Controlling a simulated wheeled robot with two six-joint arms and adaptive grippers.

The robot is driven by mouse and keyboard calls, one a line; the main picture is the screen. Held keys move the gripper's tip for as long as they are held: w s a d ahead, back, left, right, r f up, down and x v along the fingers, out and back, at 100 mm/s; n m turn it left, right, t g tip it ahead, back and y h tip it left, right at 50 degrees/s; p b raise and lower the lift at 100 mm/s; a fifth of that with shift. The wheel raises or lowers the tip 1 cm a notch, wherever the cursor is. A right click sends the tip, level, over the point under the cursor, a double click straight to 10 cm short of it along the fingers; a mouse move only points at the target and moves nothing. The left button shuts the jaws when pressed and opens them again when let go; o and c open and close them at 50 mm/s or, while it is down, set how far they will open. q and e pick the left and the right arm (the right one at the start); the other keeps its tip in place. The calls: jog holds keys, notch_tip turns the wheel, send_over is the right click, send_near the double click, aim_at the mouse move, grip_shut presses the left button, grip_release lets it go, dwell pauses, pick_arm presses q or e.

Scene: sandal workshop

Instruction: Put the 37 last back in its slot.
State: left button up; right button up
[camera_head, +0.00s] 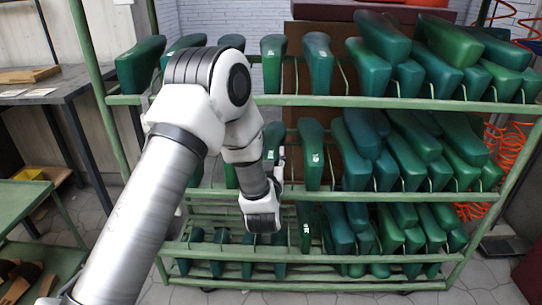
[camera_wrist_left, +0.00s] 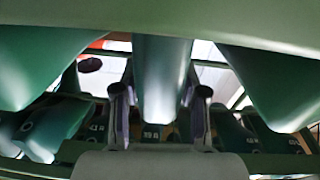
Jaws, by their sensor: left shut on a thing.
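My left gripper (camera_wrist_left: 159,100) is shut on a green last (camera_wrist_left: 162,60), with one finger on each side of it in the left wrist view. In the head view the gripper (camera_head: 270,178) is at the rack's middle level, and the last (camera_head: 273,138) rises just behind it. Small size labels show low in the wrist view; the one below the held last is too blurred to read surely. The gripper and arm hide the last's lower end, so I cannot tell whether it rests in a slot. My right gripper is not in view.
A green metal rack (camera_head: 400,103) holds several green lasts on three levels. Neighbouring lasts hang close on the left (camera_wrist_left: 40,60) and right (camera_wrist_left: 270,85) of the held one. A rail (camera_wrist_left: 250,12) crosses above. A grey table (camera_head: 50,88) stands at the left.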

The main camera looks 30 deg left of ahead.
pick_arm(q)
jog(key=shift+f, duration=0.1)
jog(key=o, duration=1.3)
jog(key=shift+o, duration=0.2)
jog(key=shift+f, duration=0.1)
jog(key=r+v, duration=0.1)
jog(key=v, duration=1.1)
jog(key=s+f+m+g+h, duration=0.1)
jog(key=s+f+g+h, duration=0.2)
jog(key=f, duration=0.8)
jog(key=s+f+m+g+h, duration=0.1)
jog(key=s+f+g, duration=0.3)
jog(key=f, duration=0.7)
jog(key=s+d+f+m+g+h, duration=0.2)
jog(key=s+d+f+g+h, duration=0.15)
jog(key=s+f, duration=0.4)
jog(key=s+d+f+m+g+h, duration=0.2)
jog(key=s+d+f+g, duration=0.3)
jog(key=s, duration=0.6)
notch_tip(320, 180, up, 38)
jog(key=s+g+p, duration=0.1)
jog(key=p, duration=3.7)
jog(key=shift+s+f, duration=0.2)
jog(key=shift+f, duration=0.05)
